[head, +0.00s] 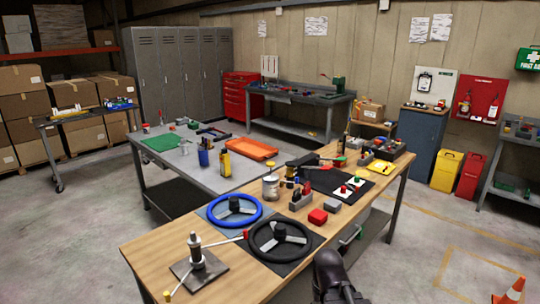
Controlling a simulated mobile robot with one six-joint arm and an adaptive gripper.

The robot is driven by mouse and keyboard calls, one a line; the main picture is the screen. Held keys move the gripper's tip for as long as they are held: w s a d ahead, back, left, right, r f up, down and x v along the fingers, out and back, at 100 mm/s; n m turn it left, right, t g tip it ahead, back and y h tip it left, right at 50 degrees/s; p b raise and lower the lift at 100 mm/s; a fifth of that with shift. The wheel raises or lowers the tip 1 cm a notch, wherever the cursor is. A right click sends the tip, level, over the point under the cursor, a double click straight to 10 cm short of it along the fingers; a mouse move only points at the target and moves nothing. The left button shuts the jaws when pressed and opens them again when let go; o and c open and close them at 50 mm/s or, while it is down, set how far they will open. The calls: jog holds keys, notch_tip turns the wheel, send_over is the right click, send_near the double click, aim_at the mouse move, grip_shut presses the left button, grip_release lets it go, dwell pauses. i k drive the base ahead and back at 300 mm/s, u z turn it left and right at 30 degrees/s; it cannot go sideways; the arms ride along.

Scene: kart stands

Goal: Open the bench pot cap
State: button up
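A small pale metal pot (271,188) stands upright on the wooden bench (150,252), left of the middle of its top. It is the likeliest bench pot, but the view is too small to tell its cap clearly or whether that cap is on or off. A dark rounded part of my own arm rises at the bottom edge, at the bench's near side. No gripper fingers show, so I cannot see what my gripper holds.
A blue-rimmed steering wheel (234,209) and a black one (279,240) lie on mats in front of the pot. A metal stand (197,258) is at the near left. Grey and red blocks lie right of the pot. An orange cone (514,291) stands on the floor.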

aim_at(290, 163)
jog(key=i, duration=0.1)
jog(key=k, duration=1.3)
jog(key=z, duration=0.5)
jog(key=i, duration=2.1)
jog(key=u, duration=0.25)
